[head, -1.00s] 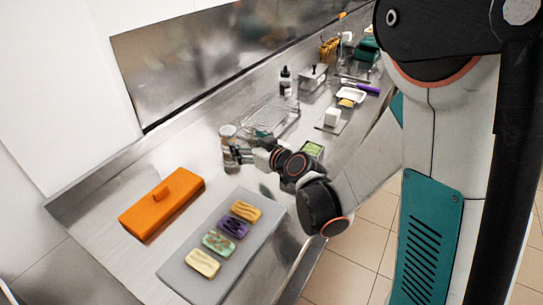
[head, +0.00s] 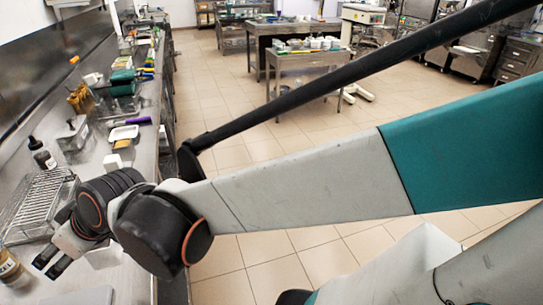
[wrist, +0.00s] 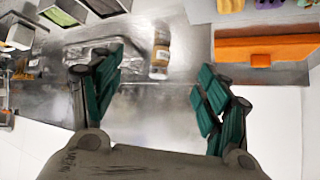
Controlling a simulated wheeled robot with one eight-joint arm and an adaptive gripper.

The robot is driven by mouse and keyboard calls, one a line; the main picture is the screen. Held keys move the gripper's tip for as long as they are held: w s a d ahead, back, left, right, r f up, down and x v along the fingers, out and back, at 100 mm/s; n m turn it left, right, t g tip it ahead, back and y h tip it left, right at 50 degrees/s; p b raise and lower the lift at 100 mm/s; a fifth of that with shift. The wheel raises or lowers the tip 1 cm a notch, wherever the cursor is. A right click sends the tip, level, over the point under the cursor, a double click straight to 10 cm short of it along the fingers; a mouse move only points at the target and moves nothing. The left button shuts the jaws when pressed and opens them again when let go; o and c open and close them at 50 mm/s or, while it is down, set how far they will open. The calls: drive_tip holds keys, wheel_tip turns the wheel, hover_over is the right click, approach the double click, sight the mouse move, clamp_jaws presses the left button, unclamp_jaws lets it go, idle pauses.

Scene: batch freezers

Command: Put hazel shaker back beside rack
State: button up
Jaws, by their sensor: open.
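The hazel shaker (head: 12,270) is a small jar with a brown label, cut off by the left edge of the head view. It stands on the steel counter beside the near end of the wire rack (head: 38,208). In the wrist view the shaker (wrist: 160,55) shows beyond the fingertips, next to the rack (wrist: 92,52). My gripper (head: 49,266) is open, with a teal-padded finger on each side in the wrist view (wrist: 158,88). Nothing is between the fingers, and the shaker is apart from them.
An orange box (wrist: 288,48) lies right of the shaker in the wrist view. A dark bottle (head: 41,154), a metal container (head: 73,138) and a white tray (head: 124,133) stand farther along the counter. Open tiled floor (head: 235,130) lies to the right.

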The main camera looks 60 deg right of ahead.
drive_tip(key=s+d+m+g+h, duration=0.2)
drive_tip(key=s+d, duration=0.3)
drive_tip(key=s, duration=0.6)
drive_tip(key=shift+s+d+f+h, duration=0.15)
drive_tip(key=shift+s+d+h, duration=0.15)
drive_tip(key=shift+h, duration=0.1)
idle(0.4)
